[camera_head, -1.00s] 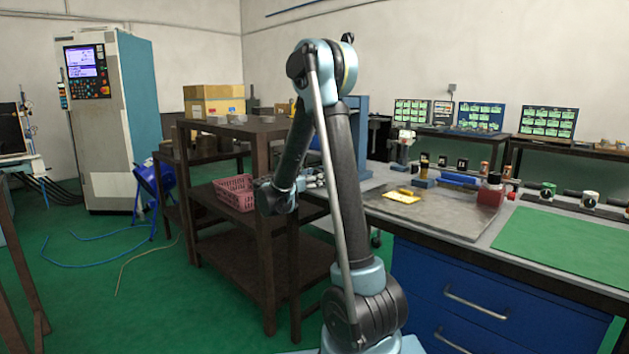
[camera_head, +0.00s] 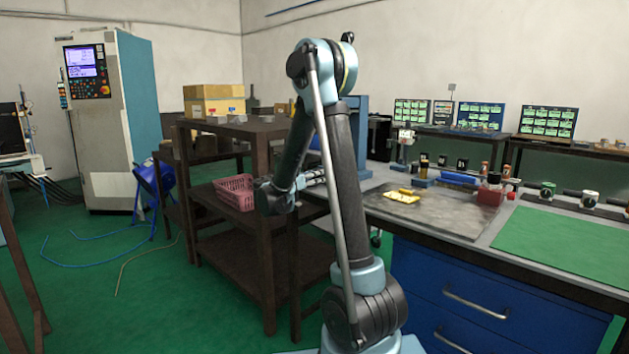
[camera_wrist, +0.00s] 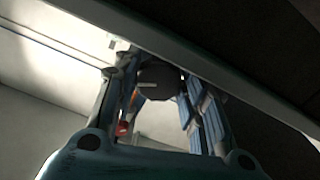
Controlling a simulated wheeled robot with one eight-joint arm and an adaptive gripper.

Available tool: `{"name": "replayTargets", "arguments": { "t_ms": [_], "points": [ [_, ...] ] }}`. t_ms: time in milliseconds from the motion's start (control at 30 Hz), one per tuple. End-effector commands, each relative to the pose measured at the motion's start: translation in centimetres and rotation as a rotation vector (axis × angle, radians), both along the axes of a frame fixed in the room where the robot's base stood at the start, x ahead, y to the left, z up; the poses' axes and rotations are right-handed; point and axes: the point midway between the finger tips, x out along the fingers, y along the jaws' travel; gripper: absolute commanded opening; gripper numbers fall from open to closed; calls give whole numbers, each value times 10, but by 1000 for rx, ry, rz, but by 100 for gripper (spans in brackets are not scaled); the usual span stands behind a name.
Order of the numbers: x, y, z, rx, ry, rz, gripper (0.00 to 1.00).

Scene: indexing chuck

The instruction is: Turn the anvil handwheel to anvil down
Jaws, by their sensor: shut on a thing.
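A dark round piece, which looks like the anvil handwheel (camera_wrist: 160,75), shows between my fingertips in the wrist view. It has a short pale mark on its face. My gripper (camera_wrist: 157,88) is shut on it, with one finger on each side. In the head view my gripper (camera_head: 314,178) reaches right from behind my arm, beside a blue upright frame (camera_head: 360,125) at the bench's left end. My arm hides the handwheel in that view, and the anvil cannot be made out. Small red and orange parts show by the left finger in the wrist view.
A brown shelf rack (camera_head: 262,215) with a pink basket (camera_head: 235,192) stands left of my arm. The workbench (camera_head: 480,285) at right carries a yellow piece (camera_head: 401,197), several small devices and a green mat (camera_head: 570,243). A dark edge crosses close above my gripper in the wrist view.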

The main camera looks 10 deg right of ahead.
Motion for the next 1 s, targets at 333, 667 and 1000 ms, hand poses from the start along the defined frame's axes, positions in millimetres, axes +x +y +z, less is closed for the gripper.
{"name": "replayTargets", "arguments": {
  "t_ms": [333,667,1000],
  "points": [
    [1,1,1,-115,157,5,15],
    [2,2,1,-153,209,6,15],
    [2,2,1,-154,209,7,43]
  ]
}}
